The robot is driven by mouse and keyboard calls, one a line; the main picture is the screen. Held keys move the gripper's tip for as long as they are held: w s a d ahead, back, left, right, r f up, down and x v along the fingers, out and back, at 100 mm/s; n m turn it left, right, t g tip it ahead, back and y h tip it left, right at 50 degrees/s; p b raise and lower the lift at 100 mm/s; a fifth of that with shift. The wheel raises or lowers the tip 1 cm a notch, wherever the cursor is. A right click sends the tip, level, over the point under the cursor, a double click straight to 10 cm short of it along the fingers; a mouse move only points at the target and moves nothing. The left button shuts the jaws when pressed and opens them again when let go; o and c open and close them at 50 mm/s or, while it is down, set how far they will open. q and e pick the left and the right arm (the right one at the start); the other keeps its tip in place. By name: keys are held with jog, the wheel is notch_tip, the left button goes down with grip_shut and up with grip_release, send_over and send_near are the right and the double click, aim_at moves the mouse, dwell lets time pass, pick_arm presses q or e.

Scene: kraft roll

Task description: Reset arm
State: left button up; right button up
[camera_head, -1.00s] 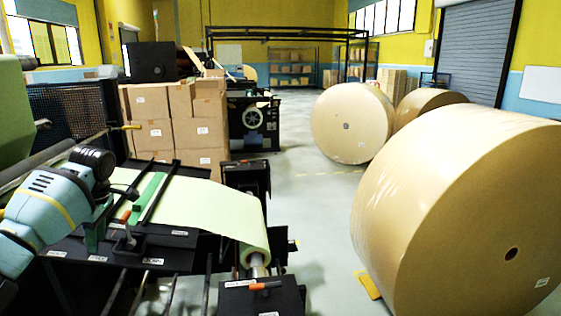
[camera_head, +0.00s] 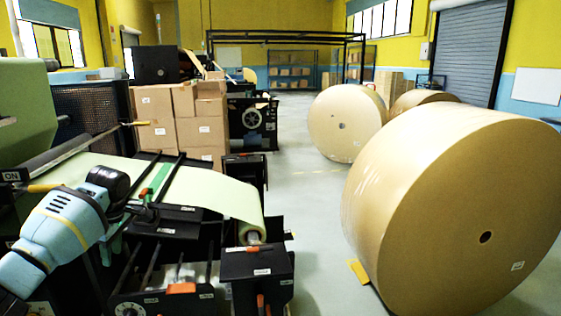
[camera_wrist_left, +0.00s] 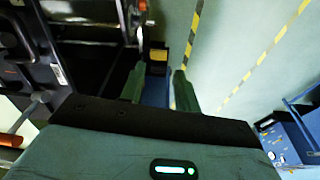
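My left arm (camera_head: 62,228), light blue with a black joint, comes in from the left of the head view, in front of the printing machine. Its gripper is partly hidden behind the arm there. In the left wrist view, my left gripper (camera_wrist_left: 159,88) has two dark green fingers apart with nothing held between them. The fingers point toward the floor and a blue item beyond. My right gripper is not in view.
The machine (camera_head: 180,215) with a pale green web (camera_head: 205,190) fills the left. A large kraft roll (camera_head: 440,200) stands right, another roll (camera_head: 347,123) farther back. Cartons (camera_head: 155,103) are stacked behind the machine. Clear floor (camera_head: 305,210) runs between. Hazard tape (camera_wrist_left: 192,40) marks the floor.

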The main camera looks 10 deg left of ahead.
pick_arm(q)
jog(key=s+d+f+m+t+h, duration=0.15)
jog(key=d+f+m, duration=0.25)
jog(key=d+f, duration=0.45)
jog(key=s+d+f+m+t, duration=0.1)
jog(key=s+d+f+m, duration=0.3)
jog(key=f, duration=0.7)
jog(key=s+d+f+m+t+h, duration=0.1)
jog(key=d+f+m+t, duration=0.1)
jog(key=d+f+m, duration=0.5)
jog(key=s+d+f+m+t+h, duration=0.2)
jog(key=s+d+f+m+h, duration=0.1)
jog(key=s+d+f, duration=0.8)
jog(key=s+a+r+m+t+y, duration=0.1)
jog(key=s+r+m+t, duration=0.2)
jog(key=s, duration=1.1)
jog(key=shift+s+r+m, duration=0.35)
jog(key=shift+r+m, duration=0.05)
jog(key=shift+r, duration=0.55)
jog(key=shift+w+d, duration=0.1)
jog(key=shift+d, duration=0.05)
